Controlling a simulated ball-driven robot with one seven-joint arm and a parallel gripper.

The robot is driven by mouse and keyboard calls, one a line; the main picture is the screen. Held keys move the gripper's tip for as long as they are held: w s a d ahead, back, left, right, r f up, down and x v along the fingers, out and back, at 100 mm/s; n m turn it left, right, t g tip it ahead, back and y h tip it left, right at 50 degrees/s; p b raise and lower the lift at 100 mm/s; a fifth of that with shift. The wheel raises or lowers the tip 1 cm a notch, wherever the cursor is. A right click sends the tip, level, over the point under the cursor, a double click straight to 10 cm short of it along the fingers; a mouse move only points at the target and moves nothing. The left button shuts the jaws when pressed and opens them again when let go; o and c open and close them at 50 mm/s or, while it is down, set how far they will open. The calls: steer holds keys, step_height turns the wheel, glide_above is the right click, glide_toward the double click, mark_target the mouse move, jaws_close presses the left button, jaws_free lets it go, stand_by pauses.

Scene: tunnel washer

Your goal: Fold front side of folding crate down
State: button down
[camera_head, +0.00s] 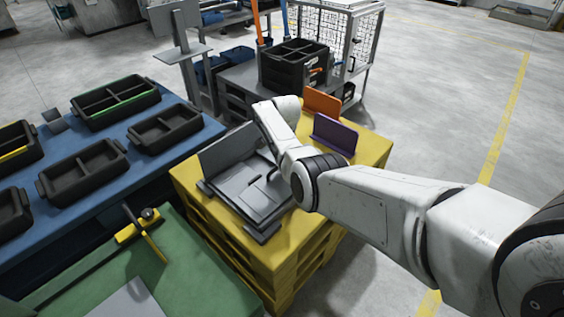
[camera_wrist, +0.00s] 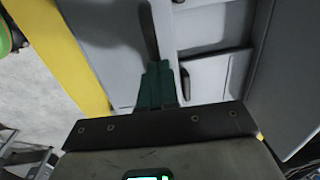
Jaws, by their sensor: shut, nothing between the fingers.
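The grey folding crate (camera_head: 240,192) lies mostly flat on a stack of yellow pallets. In the head view one grey side panel (camera_head: 224,148) stands up at its back left edge; the other visible panels lie low. I cannot tell which side is the front. In the wrist view, grey crate panels (camera_wrist: 95,45) fill most of the picture. My gripper (camera_wrist: 160,68) shows there as dark green fingers, shut and empty, over the crate. Whether the tips touch a panel is unclear. In the head view my arm hides part of the crate's right side.
An orange panel (camera_head: 322,103) and a purple panel (camera_head: 336,135) stand on the yellow pallet (camera_head: 285,245) behind the crate. A blue table (camera_head: 85,190) with several black trays is at left. A green table (camera_head: 190,270) is at front left. Open floor lies right.

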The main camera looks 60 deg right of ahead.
steer(key=shift+w+f+b, duration=0.2)
steer(key=shift+f+b, duration=0.1)
steer(key=shift+d, duration=0.1)
stand_by(0.3)
steer(key=shift+r+p, duration=0.55)
steer(key=shift+p, duration=0.05)
steer(key=r+p, duration=0.3)
steer(key=shift+s+r, duration=0.15)
steer(key=shift+s, duration=0.15)
step_height(320, 180, up, 9)
steer(key=w, duration=0.1)
steer(key=shift+d+r, duration=0.15)
steer(key=shift+r, duration=0.05)
steer(key=shift+w, duration=0.1)
